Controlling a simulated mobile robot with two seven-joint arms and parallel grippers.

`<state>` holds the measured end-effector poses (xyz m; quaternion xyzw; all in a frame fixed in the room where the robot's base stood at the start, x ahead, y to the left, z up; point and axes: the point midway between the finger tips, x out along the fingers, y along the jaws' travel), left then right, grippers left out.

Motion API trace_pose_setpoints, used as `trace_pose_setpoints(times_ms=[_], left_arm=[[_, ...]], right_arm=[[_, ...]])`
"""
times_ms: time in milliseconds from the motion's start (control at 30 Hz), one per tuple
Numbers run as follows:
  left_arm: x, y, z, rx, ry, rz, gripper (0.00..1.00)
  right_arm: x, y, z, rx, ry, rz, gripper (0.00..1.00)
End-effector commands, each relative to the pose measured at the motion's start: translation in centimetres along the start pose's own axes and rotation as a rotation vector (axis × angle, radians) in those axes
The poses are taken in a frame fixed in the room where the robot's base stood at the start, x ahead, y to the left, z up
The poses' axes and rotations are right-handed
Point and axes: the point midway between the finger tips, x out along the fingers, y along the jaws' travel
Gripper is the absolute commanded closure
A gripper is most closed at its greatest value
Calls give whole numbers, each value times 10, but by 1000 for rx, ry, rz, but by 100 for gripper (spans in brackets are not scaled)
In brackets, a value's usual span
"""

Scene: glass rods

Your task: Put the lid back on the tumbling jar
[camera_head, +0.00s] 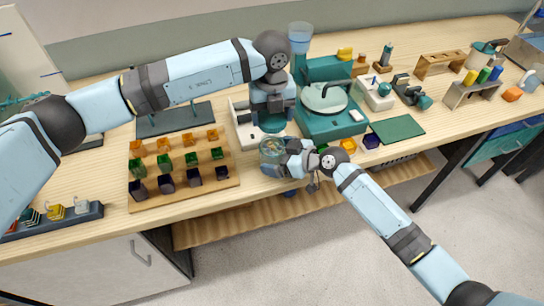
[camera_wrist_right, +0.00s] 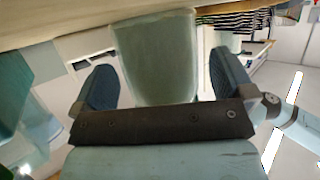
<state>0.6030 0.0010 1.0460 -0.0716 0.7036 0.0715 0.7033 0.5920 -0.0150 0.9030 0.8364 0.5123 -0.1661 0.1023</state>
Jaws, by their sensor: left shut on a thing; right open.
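The tumbling jar (camera_head: 271,146), a clear round vessel with small coloured bits inside, stands near the table's front edge, its top uncovered. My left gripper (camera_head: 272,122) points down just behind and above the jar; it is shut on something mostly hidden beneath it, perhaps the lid. My right gripper (camera_head: 285,160) is open at the jar's front right side. In the right wrist view, the open fingers of my right gripper (camera_wrist_right: 160,82) stand either side of a pale green translucent jar wall (camera_wrist_right: 155,50). Contact with the jar cannot be told.
A wooden rack (camera_head: 183,170) of coloured cubes is left of the jar. A white-based device (camera_head: 241,126) stands behind it. A teal machine (camera_head: 322,126) and a green mat (camera_head: 398,130) are to the right. Dark and yellow cubes (camera_head: 371,141) sit near the front edge.

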Motion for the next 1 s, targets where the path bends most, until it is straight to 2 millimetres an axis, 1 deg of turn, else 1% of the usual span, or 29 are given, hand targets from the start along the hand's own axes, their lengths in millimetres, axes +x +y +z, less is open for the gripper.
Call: trace_pose_setpoints(times_ms=[33,133,433,733,867,1000], left_arm=[[0,0,0,0,0,0,49],[0,0,0,0,0,0,49],[0,0,0,0,0,0,49],[0,0,0,0,0,0,49],[4,0,0,0,1,1,49],[21,0,0,0,3,1,49]], right_arm=[[4,0,0,1,0,-1,0],[8,0,0,0,0,-1,0],[9,0,0,0,0,-1,0],[9,0,0,1,0,0,69],[9,0,0,1,0,-1,69],[9,0,0,1,0,0,69]])
